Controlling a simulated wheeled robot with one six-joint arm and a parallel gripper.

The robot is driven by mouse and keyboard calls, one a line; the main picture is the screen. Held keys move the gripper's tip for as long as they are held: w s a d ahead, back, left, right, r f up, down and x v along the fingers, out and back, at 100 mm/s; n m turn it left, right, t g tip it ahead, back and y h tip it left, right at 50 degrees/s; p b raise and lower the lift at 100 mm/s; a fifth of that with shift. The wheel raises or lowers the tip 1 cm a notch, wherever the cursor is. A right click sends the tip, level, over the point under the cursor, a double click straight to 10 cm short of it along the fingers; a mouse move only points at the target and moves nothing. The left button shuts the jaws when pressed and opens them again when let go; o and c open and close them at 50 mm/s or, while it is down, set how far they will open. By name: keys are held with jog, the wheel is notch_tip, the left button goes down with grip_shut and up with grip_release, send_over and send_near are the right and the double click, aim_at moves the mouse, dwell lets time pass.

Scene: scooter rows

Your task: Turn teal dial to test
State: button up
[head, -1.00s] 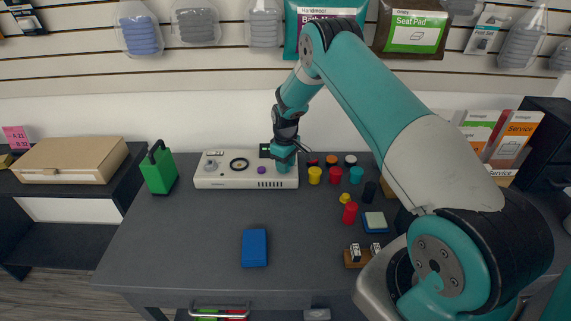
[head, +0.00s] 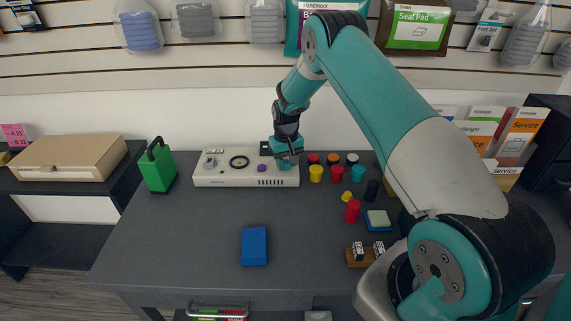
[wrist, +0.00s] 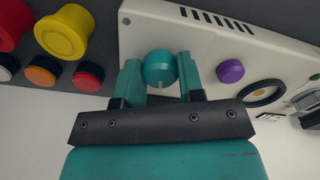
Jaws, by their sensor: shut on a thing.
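The teal dial (wrist: 160,69) is a round knob on the white panel (head: 215,180), with a pale mark on its lower edge in the wrist view. In the head view the dial (head: 284,164) shows at the panel's right end, partly hidden by my gripper. My gripper (wrist: 159,75) has one teal finger on each side of the dial and is shut on it. The gripper also shows in the head view (head: 285,160), above the panel. Any test marking on the panel is not readable.
A purple knob (wrist: 230,71) and a black ring (wrist: 263,92) sit beside the dial on the panel. Yellow (head: 316,173) and red (head: 336,173) pieces stand right of the panel. A green can (head: 158,168) stands left. The table's front middle is clear around a blue box (head: 254,246).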

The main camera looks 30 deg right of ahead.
aim_at(286, 162)
jog(key=shift+m, duration=1.1)
jog(key=shift+r, duration=0.1)
jog(key=shift+w, duration=0.1)
jog(key=o, duration=0.9)
jog(key=shift+r+b, duration=0.85)
jog(key=shift+r, duration=7.85)
